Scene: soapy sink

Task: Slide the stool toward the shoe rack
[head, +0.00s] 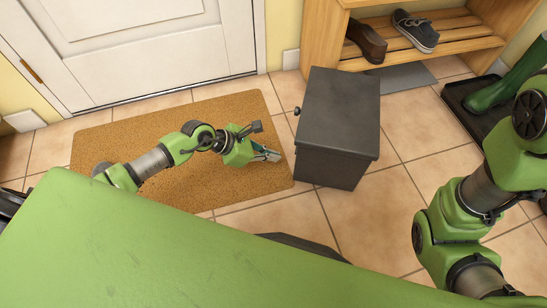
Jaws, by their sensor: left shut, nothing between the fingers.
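The stool (340,115) is a dark grey, box-shaped piece with a flat top and a small round knob on its left side. It stands upright on the tiles at the right end of the brown doormat. The wooden shoe rack (452,52) is behind it at the top right, with a dark mat between them on the right. My left gripper (272,155) is shut and empty, over the doormat just left of the stool, with a small gap apparent between them. My right arm shows at the right, but its gripper is out of view.
The rack holds a brown shoe (367,40) and a dark sneaker (416,31). A grey mat (404,77) lies before the rack. Green boots (505,85) stand on a black tray (459,96) at right. The doormat (215,187) lies before a white door (140,45).

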